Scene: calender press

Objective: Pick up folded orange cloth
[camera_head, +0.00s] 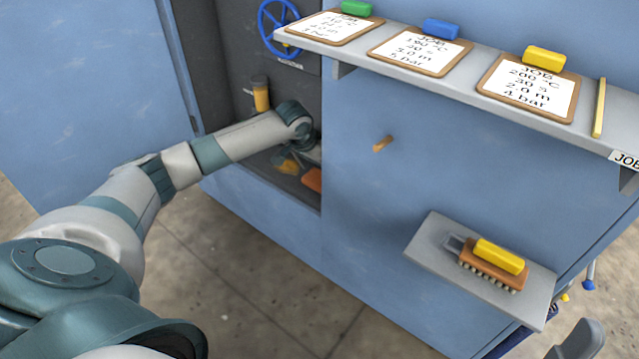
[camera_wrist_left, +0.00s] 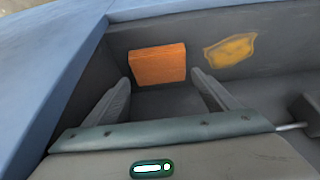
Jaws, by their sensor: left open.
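The folded orange cloth (camera_wrist_left: 158,64) shows in the left wrist view as a flat orange square on the grey floor of the recess. It lies ahead of my left gripper (camera_wrist_left: 160,92), between the lines of its two spread fingers. The fingers are open, with nothing between them. In the head view a piece of the orange cloth (camera_head: 312,179) shows at the recess's right edge, the rest hidden by the wall. My left arm reaches into the recess there, and its gripper is mostly hidden by the wrist.
A yellow-orange patch (camera_wrist_left: 231,50) lies right of the cloth. The recess wall (camera_wrist_left: 80,80) is close on the left. In the head view an amber container (camera_head: 261,97) and a blue handwheel (camera_head: 277,25) are in the recess. A wooden peg (camera_head: 382,143) sticks out of the blue front.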

